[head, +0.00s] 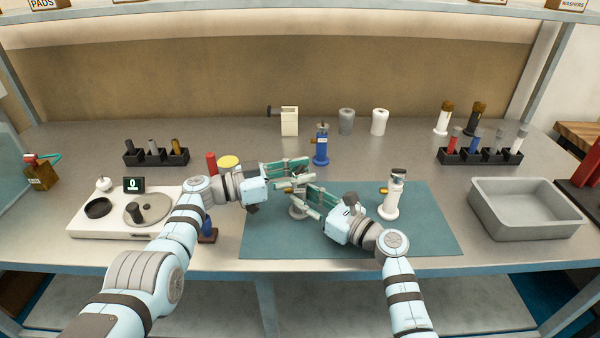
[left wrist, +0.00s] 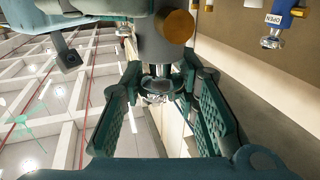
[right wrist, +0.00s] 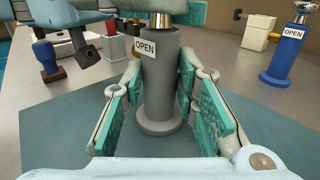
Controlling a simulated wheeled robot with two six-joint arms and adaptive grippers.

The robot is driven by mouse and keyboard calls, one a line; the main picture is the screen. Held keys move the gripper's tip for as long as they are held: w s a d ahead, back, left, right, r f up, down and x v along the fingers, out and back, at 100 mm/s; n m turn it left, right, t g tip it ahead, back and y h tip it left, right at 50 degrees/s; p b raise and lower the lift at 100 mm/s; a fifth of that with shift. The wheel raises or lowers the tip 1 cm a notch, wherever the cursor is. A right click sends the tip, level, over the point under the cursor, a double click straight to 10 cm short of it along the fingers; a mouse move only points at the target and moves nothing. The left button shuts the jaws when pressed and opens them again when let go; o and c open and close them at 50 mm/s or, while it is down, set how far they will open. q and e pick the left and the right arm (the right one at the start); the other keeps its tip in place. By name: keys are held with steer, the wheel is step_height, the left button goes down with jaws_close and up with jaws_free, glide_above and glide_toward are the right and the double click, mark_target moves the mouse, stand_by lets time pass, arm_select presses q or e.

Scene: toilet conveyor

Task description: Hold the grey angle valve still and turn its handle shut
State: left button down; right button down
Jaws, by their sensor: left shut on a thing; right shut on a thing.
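The grey angle valve stands upright on the teal mat (head: 420,225); in the head view both grippers mostly cover it and its base (head: 298,212) shows. In the right wrist view its grey body (right wrist: 160,95) is between the fingers of my right gripper (head: 306,196), which is shut on it. An OPEN tag (right wrist: 145,46) faces that camera. My left gripper (head: 303,172) is above, shut on the handle; in the left wrist view the metal and dark handle (left wrist: 162,84) lies between its fingertips. A brass outlet (left wrist: 178,26) sticks out from the body.
A white valve (head: 391,200) stands on the mat right of my right gripper. A blue valve (head: 321,148) with an OPEN tag stands behind. A grey tray (head: 525,225) is at the right, a white scale-like device (head: 85,222) at the left. The mat's front right is clear.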

arm_select(q)
steer(key=shift+a, duration=0.1)
steer(key=c, duration=1.2)
jaws_free()
steer(key=v, duration=0.7)
steer(key=shift+a, duration=0.2)
